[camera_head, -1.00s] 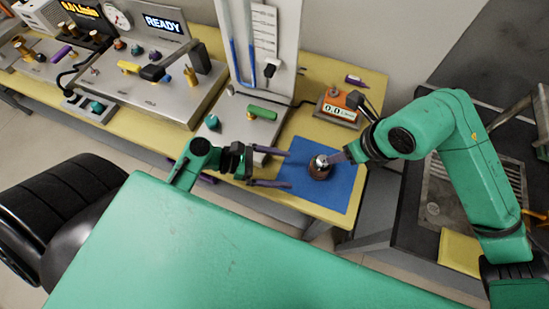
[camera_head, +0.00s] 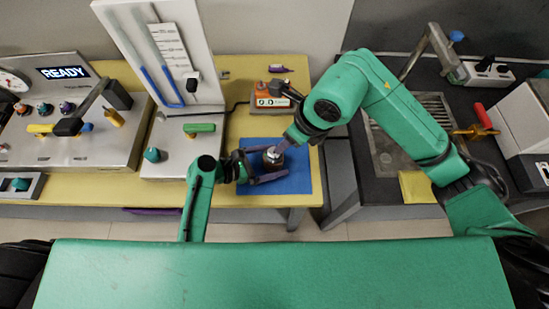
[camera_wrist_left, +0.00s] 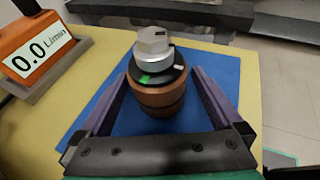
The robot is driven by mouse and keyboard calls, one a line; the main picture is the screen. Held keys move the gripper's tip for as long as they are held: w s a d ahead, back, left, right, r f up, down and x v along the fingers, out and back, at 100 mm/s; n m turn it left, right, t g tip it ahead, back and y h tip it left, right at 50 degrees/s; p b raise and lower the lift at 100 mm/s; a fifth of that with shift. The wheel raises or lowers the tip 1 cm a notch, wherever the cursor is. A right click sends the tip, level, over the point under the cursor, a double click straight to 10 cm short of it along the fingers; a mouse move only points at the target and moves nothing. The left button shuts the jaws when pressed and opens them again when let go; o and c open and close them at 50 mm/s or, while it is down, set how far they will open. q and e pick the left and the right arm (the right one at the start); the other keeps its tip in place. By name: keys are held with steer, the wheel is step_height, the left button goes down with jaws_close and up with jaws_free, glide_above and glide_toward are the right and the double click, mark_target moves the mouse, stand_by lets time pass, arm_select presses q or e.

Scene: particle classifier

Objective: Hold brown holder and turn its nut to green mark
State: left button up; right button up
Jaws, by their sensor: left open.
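The brown holder (camera_wrist_left: 158,98) stands upright on a blue mat (camera_wrist_left: 226,70). Its silver nut (camera_wrist_left: 152,46) sits on top, above a black collar with a green mark (camera_wrist_left: 146,78) and a separate white mark (camera_wrist_left: 178,67). The holder also shows in the head view (camera_head: 273,164). My left gripper (camera_head: 275,163) is open, with one purple finger on each side of the holder, low down; I see no firm grip. My right gripper (camera_head: 284,146) is close to the nut in the head view, but its fingers are too small and overlapped to judge. It does not show in the left wrist view.
An orange flow meter (camera_head: 272,98) reading 0.0 stands behind the mat. A grey panel with a green-handled valve (camera_head: 199,128) and a tall tube board (camera_head: 165,55) stand to the left. A dark bench with a sink (camera_head: 400,160) is on the right.

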arm_select(q)
steer(key=shift+w+d+f, duration=0.15)
steer(key=shift+d, duration=0.15)
jaws_close()
steer(key=c, duration=0.6)
jaws_free()
steer(key=shift+c, duration=0.2)
jaws_close()
